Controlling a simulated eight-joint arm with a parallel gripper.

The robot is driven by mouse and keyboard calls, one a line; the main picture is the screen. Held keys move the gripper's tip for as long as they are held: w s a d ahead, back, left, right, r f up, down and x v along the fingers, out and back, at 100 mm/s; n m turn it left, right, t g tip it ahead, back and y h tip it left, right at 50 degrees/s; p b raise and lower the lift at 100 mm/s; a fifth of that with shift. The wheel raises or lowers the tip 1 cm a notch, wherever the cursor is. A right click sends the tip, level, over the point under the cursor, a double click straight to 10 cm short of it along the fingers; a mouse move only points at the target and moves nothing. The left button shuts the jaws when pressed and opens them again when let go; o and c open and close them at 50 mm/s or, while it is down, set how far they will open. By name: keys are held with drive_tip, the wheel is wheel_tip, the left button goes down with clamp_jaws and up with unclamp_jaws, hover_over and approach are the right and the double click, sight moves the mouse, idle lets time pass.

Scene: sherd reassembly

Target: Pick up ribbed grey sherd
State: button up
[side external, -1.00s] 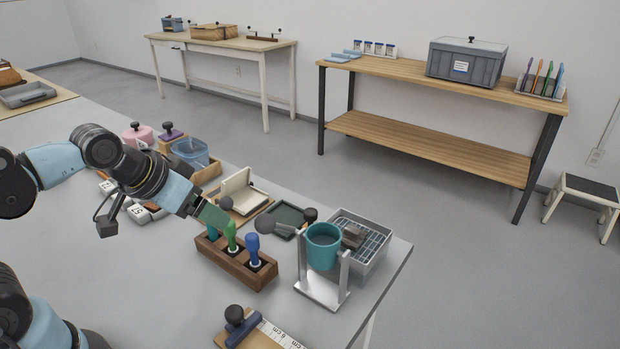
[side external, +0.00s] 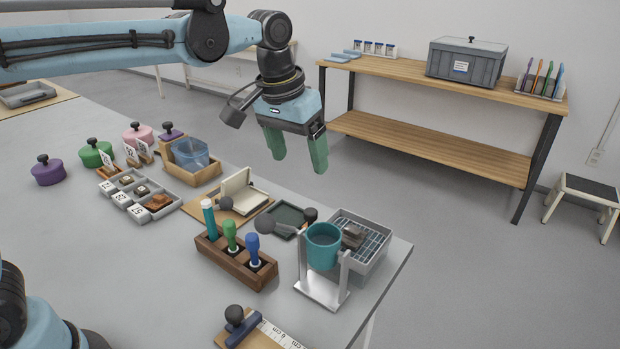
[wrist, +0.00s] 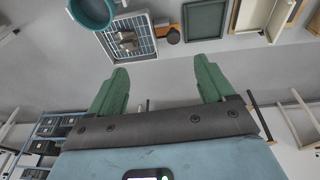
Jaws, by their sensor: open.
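A dark grey-brown piece (side external: 353,236), which looks like the ribbed grey sherd, lies in the grey wire-grid basket (side external: 375,262) at the table's right end. Its ribs are too small to make out clearly. It also shows in the wrist view (wrist: 127,41), on the white grid at upper left. My gripper (side external: 296,158) is raised above the table, left of and higher than the basket. Its green fingers are apart and empty, which the wrist view also shows (wrist: 158,88).
A teal cup (side external: 322,247) on a metal stand is directly beside the basket. A wooden block (side external: 236,262) with several upright handled tools stands to its left. A dark green tray (side external: 287,218) and an open cream box (side external: 240,193) lie behind. The table's right edge is close.

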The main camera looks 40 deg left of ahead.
drive_tip(key=w+d+f+g, duration=0.2)
drive_tip(key=w+d+f, duration=0.1)
drive_tip(key=w+d, duration=0.3)
hover_over(352, 230)
drive_tip(key=shift+g+y, duration=0.3)
drive_tip(key=f, duration=0.7)
drive_tip(key=shift+a, duration=0.35)
drive_tip(key=shift+d+f, duration=0.2)
drive_tip(key=shift+f, duration=1.2)
drive_tip(key=shift+d+f, duration=0.15)
drive_tip(key=shift+f, duration=1.2)
